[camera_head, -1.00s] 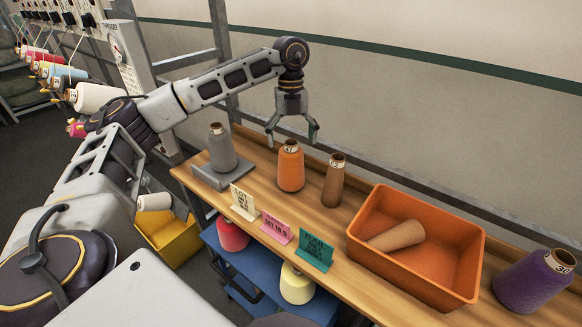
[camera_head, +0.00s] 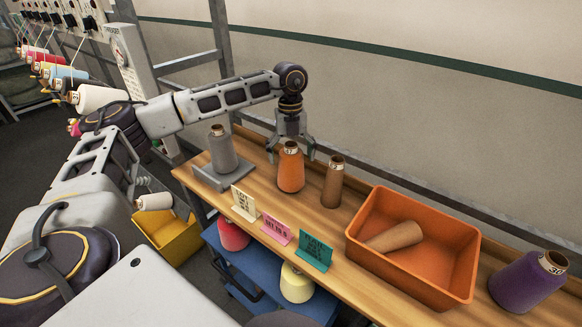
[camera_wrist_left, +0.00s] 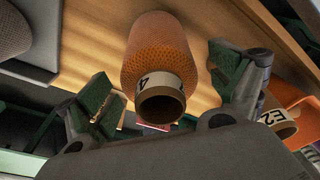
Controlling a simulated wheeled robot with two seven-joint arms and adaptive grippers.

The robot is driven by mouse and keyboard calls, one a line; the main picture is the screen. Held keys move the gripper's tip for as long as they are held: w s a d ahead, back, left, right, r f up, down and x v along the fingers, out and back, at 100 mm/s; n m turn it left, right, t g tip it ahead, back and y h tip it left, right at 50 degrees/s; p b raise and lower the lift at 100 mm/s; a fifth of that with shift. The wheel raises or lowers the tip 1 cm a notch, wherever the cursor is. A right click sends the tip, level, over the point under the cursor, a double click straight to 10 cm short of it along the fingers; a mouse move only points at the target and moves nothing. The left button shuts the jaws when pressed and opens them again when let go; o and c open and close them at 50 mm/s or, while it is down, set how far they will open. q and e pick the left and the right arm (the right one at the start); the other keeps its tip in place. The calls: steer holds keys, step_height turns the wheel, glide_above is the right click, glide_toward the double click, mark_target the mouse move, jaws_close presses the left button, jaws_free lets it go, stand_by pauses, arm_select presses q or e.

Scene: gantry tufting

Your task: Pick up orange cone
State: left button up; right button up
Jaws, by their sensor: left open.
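The orange cone (camera_head: 291,171) stands upright on the wooden shelf, between the grey cone (camera_head: 222,152) and a brown cone (camera_head: 333,183). My left gripper (camera_head: 291,154) is open and points down around the cone's top. In the left wrist view the orange cone (camera_wrist_left: 159,58) shows its labelled cardboard tube end between the two spread fingers, with gaps on both sides. I cannot tell from these views how far down the fingers reach. My right gripper is not in view.
The brown cone is close on the right of the fingers; the grey cone stands on a grey block. An orange bin (camera_head: 455,262) holds a tan cone (camera_head: 395,237). A purple cone (camera_head: 530,281) is at far right. Small cards (camera_head: 316,250) stand on the front edge.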

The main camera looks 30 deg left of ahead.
arm_select(q)
steer(key=shift+f, duration=0.35)
steer(key=shift+c, duration=0.3)
steer(key=c, duration=1.4)
